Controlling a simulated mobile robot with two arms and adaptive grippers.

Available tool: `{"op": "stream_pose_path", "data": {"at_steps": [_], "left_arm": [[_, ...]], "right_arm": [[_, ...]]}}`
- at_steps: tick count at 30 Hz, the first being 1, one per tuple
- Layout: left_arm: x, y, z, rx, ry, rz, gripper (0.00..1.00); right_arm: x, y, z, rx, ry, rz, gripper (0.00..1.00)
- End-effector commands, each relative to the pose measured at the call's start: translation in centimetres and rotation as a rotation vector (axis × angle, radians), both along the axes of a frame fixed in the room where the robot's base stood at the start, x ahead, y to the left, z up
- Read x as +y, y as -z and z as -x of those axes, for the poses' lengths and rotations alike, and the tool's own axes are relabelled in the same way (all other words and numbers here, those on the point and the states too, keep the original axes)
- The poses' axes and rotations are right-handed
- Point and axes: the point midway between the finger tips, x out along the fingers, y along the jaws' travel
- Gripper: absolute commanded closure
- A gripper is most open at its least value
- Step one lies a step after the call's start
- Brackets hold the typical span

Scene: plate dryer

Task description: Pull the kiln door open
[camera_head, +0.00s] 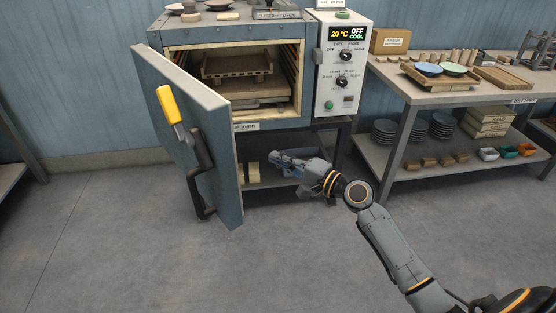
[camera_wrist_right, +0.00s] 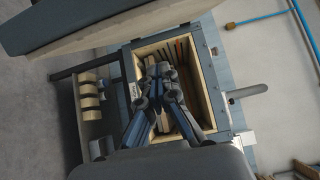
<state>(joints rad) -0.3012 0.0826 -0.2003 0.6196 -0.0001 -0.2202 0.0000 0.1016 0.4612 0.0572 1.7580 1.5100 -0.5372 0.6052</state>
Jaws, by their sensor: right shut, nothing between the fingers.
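The kiln (camera_head: 232,34) stands against the back wall with its chamber exposed. The kiln door (camera_head: 200,95) is swung out to the left on its left side, well away from the frame. It carries a dark bar handle (camera_head: 199,175) and a yellow-gripped lever (camera_head: 168,104). My right gripper (camera_head: 279,160) is shut and empty, below and in front of the chamber, to the right of the door and apart from it. In the right wrist view the shut fingers (camera_wrist_right: 158,72) show against the chamber opening, with the door (camera_wrist_right: 100,30) at upper left. My left gripper is out of view.
A control box (camera_head: 343,65) reading 20 °C, OFF and COOL is right of the chamber. A shelf board (camera_head: 238,66) sits inside. A table (camera_head: 440,98) with plates and blocks stands at right. The floor (camera_head: 110,240) left and in front is clear.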

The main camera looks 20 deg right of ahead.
Motion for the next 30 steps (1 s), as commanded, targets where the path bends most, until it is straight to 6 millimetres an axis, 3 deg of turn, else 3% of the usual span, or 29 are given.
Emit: {"op": "stream_pose_path", "data": {"at_steps": [10, 12, 18, 30], "left_arm": [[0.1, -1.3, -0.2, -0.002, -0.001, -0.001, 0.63], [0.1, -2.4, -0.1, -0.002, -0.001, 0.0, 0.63], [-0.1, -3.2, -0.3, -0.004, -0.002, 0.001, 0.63], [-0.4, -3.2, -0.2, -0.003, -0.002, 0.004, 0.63]], "right_arm": [[3.6, -0.2, -6.7, -0.001, 0.0, 0.0, 1.0], [4.9, -0.4, -6.0, 0.002, 0.0, -0.001, 1.0], [6.8, -0.2, -5.4, 0.0, 0.001, 0.001, 1.0], [7.2, 0.1, -5.3, -0.001, 0.002, 0.003, 1.0]]}}
